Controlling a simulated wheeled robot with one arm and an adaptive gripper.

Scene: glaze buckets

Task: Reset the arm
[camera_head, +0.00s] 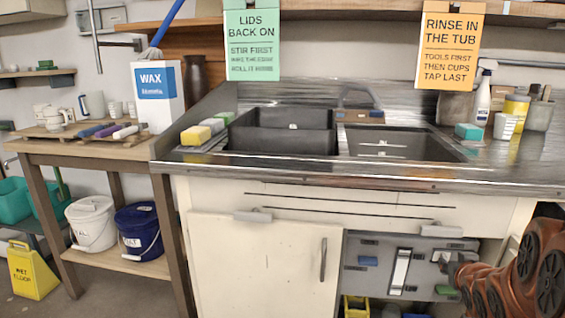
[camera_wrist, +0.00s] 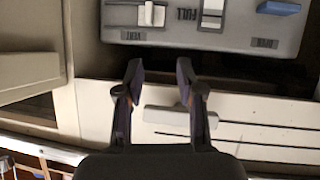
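My arm (camera_head: 525,272) shows as orange and dark links at the lower right of the head view. My gripper (camera_wrist: 159,72) is open in the wrist view, its two dark fingers apart with nothing held between them. In the head view the gripper (camera_head: 457,268) is a dark shape in front of the right part of the grey panel (camera_head: 385,247), partly lost against the arm. The wrist view looks upside down. It shows the panel (camera_wrist: 190,42) beyond the fingertips and a pale handle (camera_wrist: 170,115) behind the fingers.
The sink counter (camera_head: 300,172) stands above the panel, with a white cabinet door (camera_head: 255,262) on the left. A yellow bin (camera_head: 356,307) sits below the panel. White (camera_head: 91,228) and blue (camera_head: 139,235) buckets stand on the left shelf. Bare floor shows at lower left.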

